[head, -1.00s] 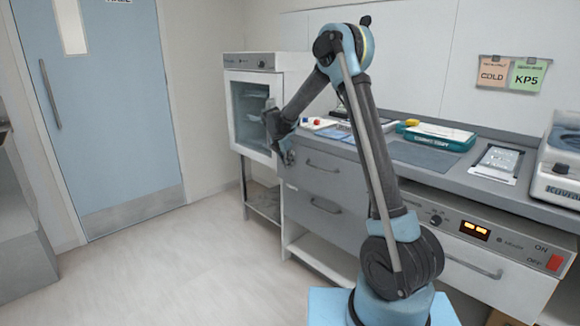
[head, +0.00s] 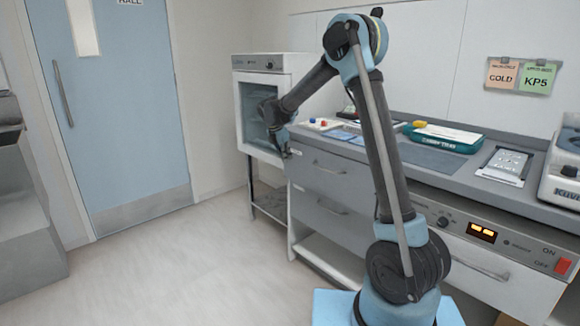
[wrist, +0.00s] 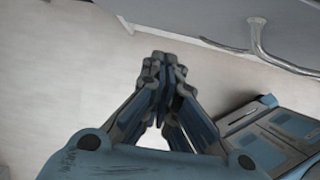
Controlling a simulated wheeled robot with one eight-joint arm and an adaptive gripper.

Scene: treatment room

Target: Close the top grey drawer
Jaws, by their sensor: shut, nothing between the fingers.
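The top grey drawer (head: 345,184) is in the long cabinet under the counter, with a curved metal handle (head: 328,168). Its front looks nearly in line with the drawer below; I cannot make out a gap. My gripper (head: 286,154) is at the drawer's left end in the head view, close to the front; contact cannot be told. In the wrist view my gripper (wrist: 163,62) is shut and empty, its fingertips together over the pale floor. A grey panel with a metal handle (wrist: 262,40) shows at the top right there, apart from the fingertips.
A lower grey drawer (head: 318,212) and an open shelf lie beneath. A white glass-door cabinet (head: 262,62) stands left of the counter. A teal tray (head: 445,140) and other items are on top. The floor (head: 180,265) in front is clear.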

